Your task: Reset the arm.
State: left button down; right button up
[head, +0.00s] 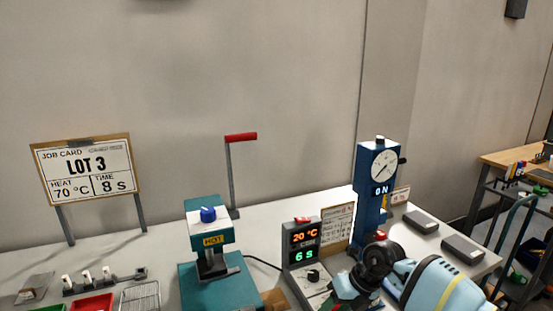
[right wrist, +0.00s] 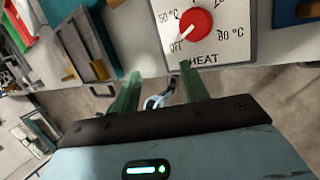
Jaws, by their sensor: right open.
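My right arm (head: 430,286), pale blue with a yellow stripe, comes in from the lower right in the head view. Its gripper (head: 343,292) is beside the control box (head: 297,258), low in the picture. In the right wrist view the two green fingers of the right gripper (right wrist: 160,90) stand apart with nothing between them. Past the fingertips is a white panel marked HEAT with a red knob (right wrist: 196,22); its white pointer is towards OFF. My left gripper is in neither view.
A teal press (head: 207,240) with a raised red-handled lever (head: 240,137) stands left of the control box, which reads 20 °C and 6 s. A blue gauge column (head: 370,190) stands close behind my right arm. A job card (head: 88,170) says LOT 3, 70 °C, 8 s.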

jog(key=s+a+r+m+t+y, duration=0.3)
jog(key=s+a+y, duration=0.15)
jog(key=a, duration=0.35)
jog(key=s+a+r+m+t+y, duration=0.2)
jog(key=s+a+r+m+y, duration=0.15)
jog(key=a+y, duration=0.35)
jog(key=d+m+t+h, duration=1)
jog(key=m+t, duration=0.2)
jog(key=m, duration=0.6)
jog(key=s+d+f+m+g+h, duration=0.4)
jog(key=s+d+f+m+h, duration=0.3)
jog(key=s+d+f+m, duration=0.15)
jog(key=s+d+f+m+g, duration=0.1)
jog(key=s+d+f+g, duration=0.2)
jog(key=s, duration=0.6)
jog(key=s+d+f+m+g, duration=0.1)
jog(key=s+f+m+g, duration=0.1)
jog(key=s+g, duration=0.5)
jog(key=s+d+f+m+g, duration=0.1)
jog(key=s+d+f+g, duration=0.15)
jog(key=s, duration=0.85)
jog(key=w+a+f+t+y, duration=0.1)
jog(key=w+a+f+t, duration=0.1)
jog(key=w+f+t, duration=0.1)
jog(key=w+a+f+t+y, duration=0.1)
jog(key=w+f+t, duration=0.2)
jog(key=f, duration=0.4)
jog(key=shift+w+a+f+t, duration=0.2)
jog(key=shift+a+f+t, duration=0.15)
jog(key=shift+t, duration=0.5)
